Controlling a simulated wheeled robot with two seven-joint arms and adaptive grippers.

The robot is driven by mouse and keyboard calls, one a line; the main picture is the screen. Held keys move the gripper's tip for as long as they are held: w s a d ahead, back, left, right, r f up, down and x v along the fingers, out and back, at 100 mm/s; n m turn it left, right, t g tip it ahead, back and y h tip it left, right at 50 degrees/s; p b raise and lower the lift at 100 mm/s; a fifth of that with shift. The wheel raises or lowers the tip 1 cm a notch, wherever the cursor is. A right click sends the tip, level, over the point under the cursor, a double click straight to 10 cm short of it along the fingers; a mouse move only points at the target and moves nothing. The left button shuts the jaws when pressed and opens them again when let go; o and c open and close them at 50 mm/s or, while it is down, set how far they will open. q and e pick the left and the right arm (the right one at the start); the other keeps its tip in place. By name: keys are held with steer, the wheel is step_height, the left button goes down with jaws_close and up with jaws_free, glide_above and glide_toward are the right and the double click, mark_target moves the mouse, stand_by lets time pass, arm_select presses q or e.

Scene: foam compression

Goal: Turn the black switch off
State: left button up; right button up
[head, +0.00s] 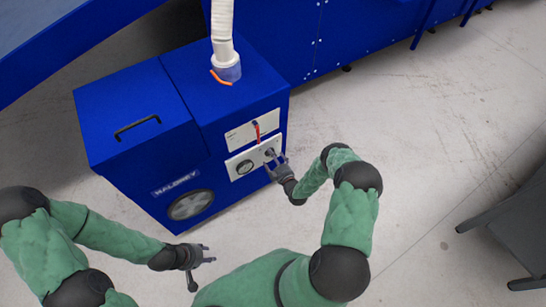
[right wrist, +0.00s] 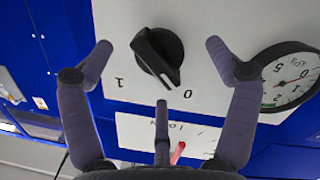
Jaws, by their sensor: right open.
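The black switch (right wrist: 157,55) is a rotary knob on a white panel, seen in the right wrist view. Its raised ridge slants from upper left to lower right, with the lower end near the printed 0; a 1 is printed to the lower left. My right gripper (right wrist: 160,65) is open, with fingers spread on both sides of the knob and a third below it. I see no clear contact. In the head view my right gripper (head: 274,162) is at the panel and partly hides the switch. My left gripper (head: 204,266) is open and empty, in front of the machine.
The switch panel is on a blue machine (head: 150,155). A round gauge (right wrist: 291,78) sits right of the knob, and a red handle (head: 257,131) is above it in the head view. A white hose (head: 222,30) rises from the top.

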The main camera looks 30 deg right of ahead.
steer(key=s+p, duration=0.1)
steer(key=s, duration=0.6)
steer(key=shift+d, duration=0.35)
stand_by(0.4)
stand_by(0.4)
steer(key=s+a+r+m+g+y+p, duration=0.2)
steer(key=a+m+g, duration=0.15)
steer(key=a, duration=0.35)
steer(key=s+a+r+m+g+y+p, duration=0.1)
steer(key=a+r+m+g+p, duration=0.1)
steer(key=a+g, duration=0.4)
steer(key=s+a+r+m+g+p, duration=0.1)
steer(key=s+a+r+m+g, duration=0.1)
steer(key=s+a+r, duration=0.3)
steer(key=s+a+r+m+g+y, duration=0.1)
steer(key=s+a+r+m+g, duration=0.2)
steer(key=s, duration=1)
step_height(320, 180, up, 3)
steer(key=shift+s+a+f+g+p, duration=0.2)
steer(key=shift+s+a+g+p, duration=0.15)
steer(key=shift+a+g, duration=0.5)
steer(key=shift+w, duration=0.1)
